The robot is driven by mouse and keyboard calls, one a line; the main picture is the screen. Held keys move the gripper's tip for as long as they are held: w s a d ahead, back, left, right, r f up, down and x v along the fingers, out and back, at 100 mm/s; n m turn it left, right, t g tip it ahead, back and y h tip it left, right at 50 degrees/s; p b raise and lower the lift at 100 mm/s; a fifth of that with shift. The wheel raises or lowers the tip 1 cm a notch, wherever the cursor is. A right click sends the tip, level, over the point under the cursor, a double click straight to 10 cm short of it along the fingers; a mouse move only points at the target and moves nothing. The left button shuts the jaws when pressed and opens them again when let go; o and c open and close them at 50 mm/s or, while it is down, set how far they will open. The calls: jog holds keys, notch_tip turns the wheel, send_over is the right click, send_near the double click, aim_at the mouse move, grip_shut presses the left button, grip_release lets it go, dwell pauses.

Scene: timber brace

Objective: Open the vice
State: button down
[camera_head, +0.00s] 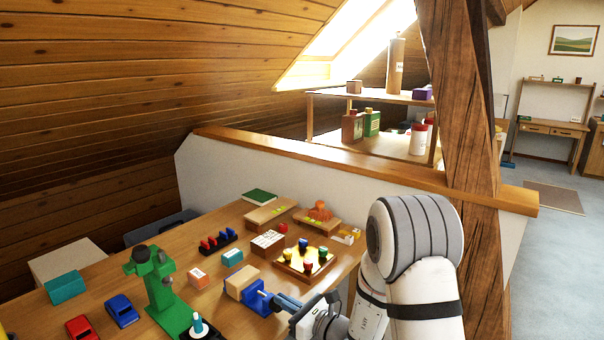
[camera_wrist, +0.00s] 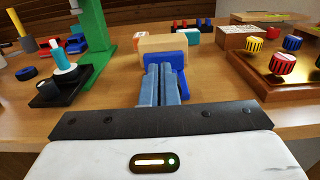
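The blue vice (camera_head: 258,296) stands on the workbench, with a pale wooden block (camera_head: 241,281) at its jaws. In the wrist view the vice (camera_wrist: 178,60) is straight ahead, with the block (camera_wrist: 162,43) behind its near blue plate. My gripper (camera_head: 276,298) points at the near side of the vice. In the wrist view its two blue-grey fingers (camera_wrist: 158,72) lie close together, with their tips at or very near the vice. The fingers cover the vice's handle area, so whether they hold a part of it is hidden.
A green stand (camera_head: 160,285) rises left of the vice. A yellow tray (camera_head: 305,262) with coloured knobs lies right of it. Small boxes (camera_head: 198,277), toy cars (camera_head: 122,310) and a row of blue and red pieces (camera_head: 217,241) sit around the bench.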

jog(key=shift+s+a+f+b, duration=0.25)
jog(key=shift+s+b, duration=0.2)
jog(key=shift+b, duration=0.05)
dwell(0.3)
jog(key=shift+r, duration=0.15)
jog(key=shift+s+a+r, duration=0.1)
jog(key=shift+r, duration=0.15)
jog(key=shift+v, duration=2.95)
jog(key=shift+r, duration=0.1)
jog(key=shift+w+a+b, duration=0.4)
jog(key=shift+w+a, duration=0.1)
jog(key=shift+w, duration=0.5)
jog(key=shift+w+a+b, duration=0.45)
jog(key=shift+w+a, duration=0.05)
jog(key=shift+w, duration=0.5)
jog(key=shift+w+a+b, duration=0.4)
jog(key=shift+w+a, duration=0.1)
jog(key=shift+w, duration=0.5)
